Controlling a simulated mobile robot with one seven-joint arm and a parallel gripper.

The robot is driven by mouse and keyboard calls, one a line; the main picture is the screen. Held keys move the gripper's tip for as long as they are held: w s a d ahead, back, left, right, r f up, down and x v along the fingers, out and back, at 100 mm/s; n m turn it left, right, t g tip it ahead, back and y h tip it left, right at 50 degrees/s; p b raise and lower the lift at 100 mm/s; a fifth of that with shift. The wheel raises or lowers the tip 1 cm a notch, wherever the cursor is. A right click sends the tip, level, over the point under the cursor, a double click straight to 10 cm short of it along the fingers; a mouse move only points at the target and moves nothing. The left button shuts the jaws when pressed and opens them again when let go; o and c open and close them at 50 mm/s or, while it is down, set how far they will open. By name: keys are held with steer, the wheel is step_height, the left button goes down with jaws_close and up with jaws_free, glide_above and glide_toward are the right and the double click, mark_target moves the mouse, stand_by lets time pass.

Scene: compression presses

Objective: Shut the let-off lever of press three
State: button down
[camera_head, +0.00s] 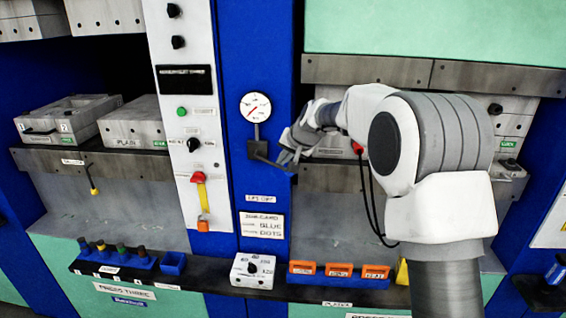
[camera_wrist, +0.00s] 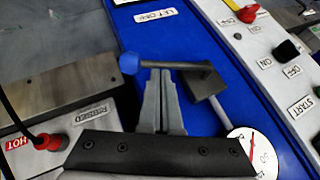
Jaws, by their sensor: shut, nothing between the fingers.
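The let-off lever (camera_head: 272,161) is on the blue column below a round gauge (camera_head: 256,107). It is a dark bar, crosswise to the gauge's pipe, its free end to the right in the head view. In the wrist view the lever (camera_wrist: 180,65) lies across the picture, with a blue knob at its left end. My gripper (camera_head: 287,155) is at the lever's free-end side. In the wrist view my gripper (camera_wrist: 163,76) is shut and empty, its fingertips right at the bar near the knob. I cannot tell whether they touch it.
A white control panel (camera_head: 190,125) with a red-and-yellow switch (camera_head: 199,180) stands left of the column. A "LET OFF" label (camera_head: 261,199) is below the lever. A red-ended black cable (camera_head: 367,190) hangs to the right. A "PRESS THREE" label (camera_head: 125,290) is at lower left.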

steer(key=shift+f+b, duration=0.25)
steer(key=shift+b, duration=0.1)
step_height(320, 180, down, 2)
steer(key=y+b, duration=0.2)
steer(key=b, duration=0.5)
steer(key=shift+f+m, duration=0.15)
steer(key=shift+m, duration=0.25)
steer(key=a+f+m+t+y+b, duration=0.3)
steer(key=y+b, duration=0.4)
steer(key=b, duration=2)
steer(key=shift+a+f+m+y+b, duration=0.35)
steer(key=shift+a+f, duration=0.3)
steer(key=shift+f, duration=0.25)
steer(key=shift+a, duration=0.1)
steer(key=shift+w, duration=0.1)
